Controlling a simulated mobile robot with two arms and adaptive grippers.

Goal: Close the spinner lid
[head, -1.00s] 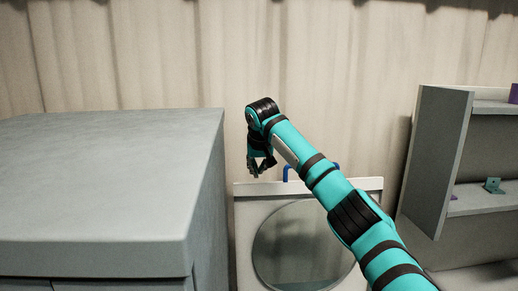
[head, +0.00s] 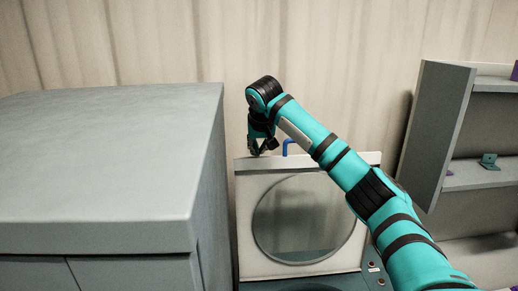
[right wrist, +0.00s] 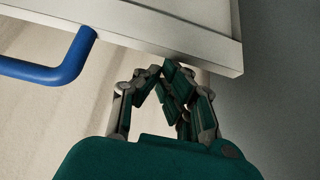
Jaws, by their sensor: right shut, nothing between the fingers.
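The spinner lid (head: 246,212) is a pale panel with a round grey window, standing raised in the head view. A blue handle (head: 290,146) rises from its top edge. My right gripper (head: 263,151) is at the top edge of the lid, left of the handle. In the right wrist view the gripper (right wrist: 165,78) is shut and empty, beside the lid's edge (right wrist: 190,38); the blue handle (right wrist: 50,69) is to its left. Whether the fingers touch the lid cannot be told. My left gripper is not in view.
A large grey cabinet (head: 110,155) stands close on the left of the lid. A grey shelf unit (head: 440,130) with small parts stands on the right. Part of the teal spinner body with buttons (head: 372,265) shows below the lid. A pale curtain hangs behind.

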